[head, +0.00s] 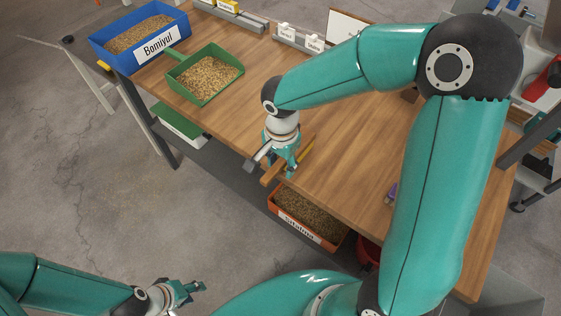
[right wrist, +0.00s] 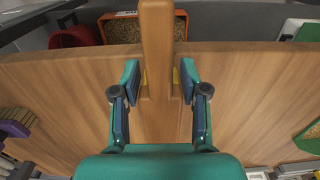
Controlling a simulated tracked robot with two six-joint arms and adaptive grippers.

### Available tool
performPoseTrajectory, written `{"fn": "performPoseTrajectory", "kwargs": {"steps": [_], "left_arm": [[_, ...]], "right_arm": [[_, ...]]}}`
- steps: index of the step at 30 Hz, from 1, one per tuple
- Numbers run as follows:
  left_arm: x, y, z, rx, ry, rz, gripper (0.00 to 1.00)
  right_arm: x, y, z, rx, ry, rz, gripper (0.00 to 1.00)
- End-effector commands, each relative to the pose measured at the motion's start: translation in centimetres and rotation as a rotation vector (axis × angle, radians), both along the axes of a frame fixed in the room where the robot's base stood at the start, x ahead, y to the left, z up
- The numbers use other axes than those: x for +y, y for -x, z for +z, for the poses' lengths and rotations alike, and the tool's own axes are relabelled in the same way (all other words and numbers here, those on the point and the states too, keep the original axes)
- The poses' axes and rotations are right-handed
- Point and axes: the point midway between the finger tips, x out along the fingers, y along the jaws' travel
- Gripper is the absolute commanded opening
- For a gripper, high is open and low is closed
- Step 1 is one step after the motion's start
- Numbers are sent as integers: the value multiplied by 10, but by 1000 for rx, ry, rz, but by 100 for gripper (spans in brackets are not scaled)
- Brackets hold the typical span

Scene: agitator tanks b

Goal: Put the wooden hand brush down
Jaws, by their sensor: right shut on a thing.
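The wooden hand brush (head: 270,174) is at the table's front edge in the head view. My right gripper (head: 283,166) points down and is shut on it. In the right wrist view the brush's light wooden bar (right wrist: 157,45) runs between the two fingers of my right gripper (right wrist: 160,85) and sticks out past the table edge. Small yellow patches show beside it. I cannot tell whether the brush touches the tabletop. My left gripper (head: 190,291) hangs over the floor at the lower left, away from the table, with nothing visible in it; its finger gap is unclear.
The wooden table (head: 345,150) has bare room around the brush. A green scoop of grain (head: 205,75) and a blue bin (head: 140,35) stand at the left. An orange bin (head: 308,215) sits below the front edge. A purple-and-tan thing (right wrist: 18,122) lies on the table.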

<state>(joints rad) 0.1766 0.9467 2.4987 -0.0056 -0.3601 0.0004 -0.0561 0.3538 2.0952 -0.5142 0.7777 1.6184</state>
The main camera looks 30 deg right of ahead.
Motion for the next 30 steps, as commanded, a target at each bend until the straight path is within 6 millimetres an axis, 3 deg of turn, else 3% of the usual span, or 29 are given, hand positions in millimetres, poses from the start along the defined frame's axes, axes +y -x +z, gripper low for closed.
{"fn": "performPoseTrajectory", "kwargs": {"steps": [3, 4, 8, 21, 26, 30], "left_arm": [[0, 0, -3, 0, 0, 0, 40], [0, 0, -2, 0, 0, 0, 40], [0, 0, -2, 0, 0, 0, 40], [0, 0, 0, 0, 0, 0, 40], [0, 0, 0, 0, 0, 0, 40], [0, 0, -1, 0, 0, 0, 40]], "right_arm": [[0, 0, -2, -1, 0, 0, 2], [0, 0, -2, 0, 0, 0, 47], [0, 0, -1, 0, 0, 0, 69], [0, -1, 5, -3, 1, 0, 69], [0, -1, 27, -6, 1, 1, 69], [1, -2, 56, -8, 1, 1, 69]]}}
